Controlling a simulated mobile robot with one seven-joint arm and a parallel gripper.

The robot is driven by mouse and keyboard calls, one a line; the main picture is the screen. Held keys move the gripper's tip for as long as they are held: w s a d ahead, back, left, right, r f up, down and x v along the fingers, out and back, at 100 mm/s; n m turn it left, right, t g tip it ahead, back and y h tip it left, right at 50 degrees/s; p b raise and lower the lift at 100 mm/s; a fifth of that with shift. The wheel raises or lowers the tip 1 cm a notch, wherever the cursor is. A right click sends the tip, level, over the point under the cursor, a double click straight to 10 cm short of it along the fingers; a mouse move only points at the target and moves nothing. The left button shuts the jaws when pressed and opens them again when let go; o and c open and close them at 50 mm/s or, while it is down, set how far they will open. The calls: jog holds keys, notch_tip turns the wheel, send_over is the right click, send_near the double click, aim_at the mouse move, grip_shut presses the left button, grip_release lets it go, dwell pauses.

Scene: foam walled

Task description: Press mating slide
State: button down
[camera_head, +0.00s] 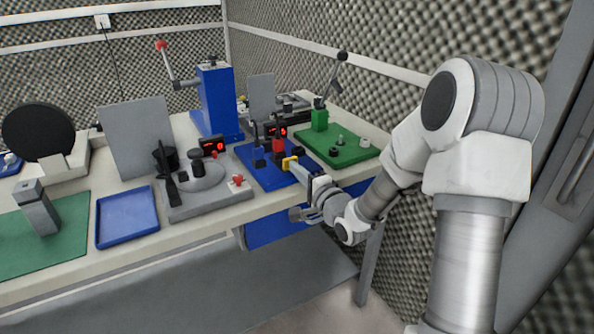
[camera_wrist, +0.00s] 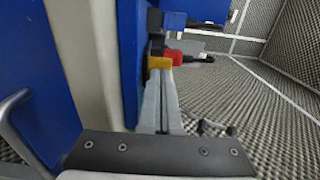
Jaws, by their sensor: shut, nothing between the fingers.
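A blue fixture plate (camera_head: 262,176) lies on the bench, with a dark blue block (camera_head: 258,157) and a red block (camera_head: 279,149) standing on it. A yellow piece (camera_head: 290,163) is at the fixture's right side, in front of the red block. My gripper (camera_head: 296,168) is shut, its tips at the yellow piece. In the wrist view my shut gripper (camera_wrist: 160,72) points at the yellow piece (camera_wrist: 159,62), with the red block (camera_wrist: 174,56) just beyond. The tips seem to meet the yellow piece; contact is not certain. Which part is the mating slide is unclear.
A small red-digit display (camera_head: 275,131) stands behind the fixture. A green plate (camera_head: 340,147) with knobs and a lever lies to the right. A grey round-based device (camera_head: 205,185) and a blue tray (camera_head: 127,217) are to the left. A foam wall rises on the right.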

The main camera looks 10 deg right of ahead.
aim_at(291, 173)
jog(key=shift+x, duration=1.55)
jog(key=shift+r, duration=0.15)
